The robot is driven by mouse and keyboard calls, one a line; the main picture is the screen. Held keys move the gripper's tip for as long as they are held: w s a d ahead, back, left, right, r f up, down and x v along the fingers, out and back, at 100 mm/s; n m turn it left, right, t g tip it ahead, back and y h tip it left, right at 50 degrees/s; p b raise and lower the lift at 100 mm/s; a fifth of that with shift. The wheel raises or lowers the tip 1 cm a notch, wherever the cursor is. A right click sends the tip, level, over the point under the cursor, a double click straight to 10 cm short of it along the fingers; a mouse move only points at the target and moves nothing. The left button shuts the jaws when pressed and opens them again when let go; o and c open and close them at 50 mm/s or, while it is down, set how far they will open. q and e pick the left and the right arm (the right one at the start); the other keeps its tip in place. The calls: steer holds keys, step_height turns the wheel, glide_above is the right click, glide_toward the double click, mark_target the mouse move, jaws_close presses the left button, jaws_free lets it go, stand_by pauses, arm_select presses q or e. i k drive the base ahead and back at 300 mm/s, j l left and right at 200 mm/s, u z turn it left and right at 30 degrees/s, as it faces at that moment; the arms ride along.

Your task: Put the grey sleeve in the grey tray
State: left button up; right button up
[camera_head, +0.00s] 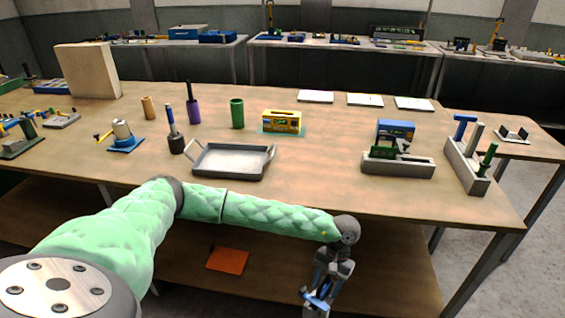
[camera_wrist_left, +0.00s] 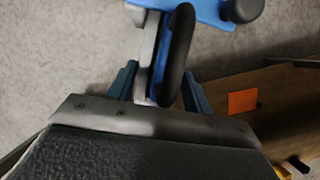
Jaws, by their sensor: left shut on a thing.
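The grey tray (camera_head: 210,173) sits near the front edge of the table, with a raised handle at each end and a pale inside that looks empty. A dark grey sleeve (camera_head: 176,146) stands upright just left and behind it, with a blue-handled tool standing up out of it. My left gripper (camera_head: 318,296) is low in front of the table, away from tray and sleeve. It is shut on a blue and grey piece with a dark handle (camera_wrist_left: 180,55), which shows between its blue fingers in the left wrist view. My right gripper is out of view.
Behind the tray stand a tan sleeve (camera_head: 148,108), a purple sleeve (camera_head: 193,112), a green sleeve (camera_head: 237,115) and a yellow box (camera_head: 282,122). Grey fixtures (camera_head: 398,168) stand at right. An orange sheet (camera_head: 228,260) lies on the lower shelf.

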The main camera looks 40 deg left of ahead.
mark_target(224, 161)
steer(key=j+z, duration=0.25)
steer(key=z, duration=0.2)
steer(key=j+z, duration=0.2)
steer(key=z, duration=0.25)
steer(key=k+j+z, duration=0.1)
steer(key=z, duration=0.4)
steer(key=k+j+z, duration=0.25)
steer(key=k+j, duration=0.15)
steer(key=k+j+z, duration=0.3)
steer(key=k, duration=0.3)
steer(key=k+u, duration=0.65)
steer(key=u, duration=0.15)
steer(key=k+u, duration=0.4)
steer(key=i+j, duration=0.05)
steer(key=i, duration=0.05)
